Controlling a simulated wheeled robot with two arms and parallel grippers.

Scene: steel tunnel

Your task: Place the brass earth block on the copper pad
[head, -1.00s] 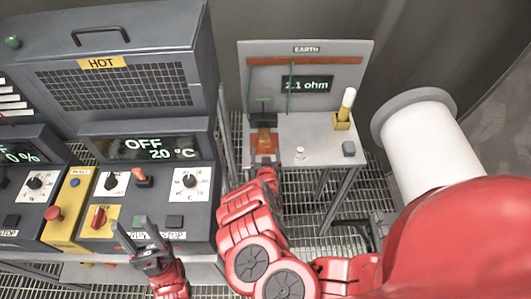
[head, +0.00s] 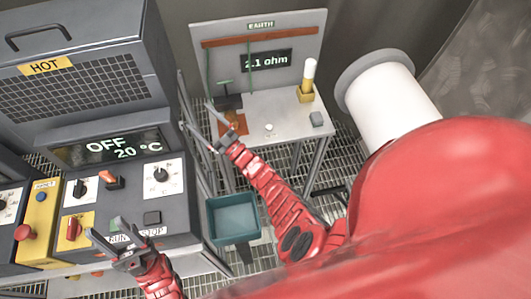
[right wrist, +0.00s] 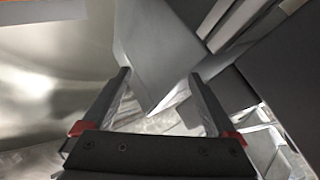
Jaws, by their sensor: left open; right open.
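The copper pad (head: 239,124) is an orange square at the left of the small grey bench below the EARTH panel. A brownish-gold block, seemingly the brass earth block (head: 230,115), sits on the pad below a dark clamp with a green handle; the right gripper hides part of that area. My right gripper (head: 196,115) is open and empty, just left of the bench, apart from the block as far as I can tell. In the right wrist view its fingers (right wrist: 159,73) are spread with nothing between them. My left gripper (head: 104,227) is open and empty by the oven's front buttons.
The display on the panel (head: 222,58) reads 2.1 ohm. A teal bin (head: 207,222) is in front. The oven (head: 100,90) bounds the left.

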